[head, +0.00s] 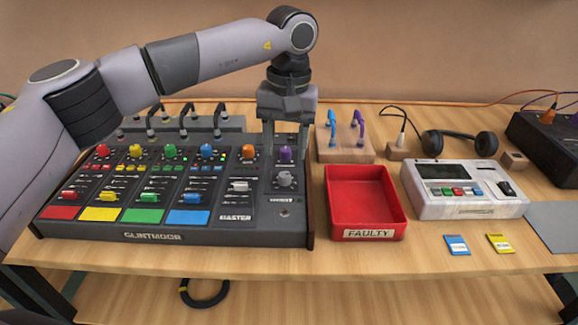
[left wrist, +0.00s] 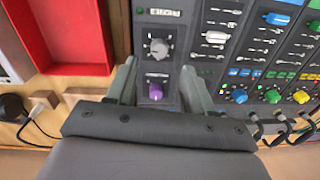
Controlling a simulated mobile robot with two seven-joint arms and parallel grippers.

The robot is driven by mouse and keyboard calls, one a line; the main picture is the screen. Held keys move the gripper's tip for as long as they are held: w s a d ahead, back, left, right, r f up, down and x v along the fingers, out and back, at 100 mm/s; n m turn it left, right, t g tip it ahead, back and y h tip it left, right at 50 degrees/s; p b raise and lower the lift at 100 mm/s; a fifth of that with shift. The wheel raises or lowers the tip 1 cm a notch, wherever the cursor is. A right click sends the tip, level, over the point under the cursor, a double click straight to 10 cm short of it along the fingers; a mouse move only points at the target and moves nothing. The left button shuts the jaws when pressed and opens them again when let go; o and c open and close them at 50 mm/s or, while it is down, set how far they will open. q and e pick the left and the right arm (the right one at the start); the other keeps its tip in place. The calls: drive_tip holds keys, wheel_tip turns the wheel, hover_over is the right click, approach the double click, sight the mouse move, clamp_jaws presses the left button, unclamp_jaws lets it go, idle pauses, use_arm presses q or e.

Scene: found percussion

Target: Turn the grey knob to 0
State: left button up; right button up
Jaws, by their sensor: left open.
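The grey knob (head: 285,179) sits on the right-hand strip of the dark mixer (head: 150,237), just in front of a purple knob (head: 286,154). My left gripper (head: 286,153) is open and points down over this strip, one finger on each side of the purple knob. In the left wrist view the grey knob (left wrist: 159,48) lies just beyond the fingertips (left wrist: 160,66), and the purple knob (left wrist: 155,92) shows between the fingers. No finger is closed on either knob. I cannot read the grey knob's setting. My right gripper is not in view.
A red tray (head: 366,233) labelled FAULTY stands right of the mixer. Behind it is a wooden block (head: 338,155) with blue and purple cables. A white device (head: 466,210), two cards and headphones (head: 458,143) lie further right. Coloured knobs and sliders crowd the mixer's left.

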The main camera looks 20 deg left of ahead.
sight(285, 174)
use_arm(q)
wheel_tip(285, 174, down, 6)
drive_tip(key=shift+s+a+f, duration=0.1)
clamp_jaws()
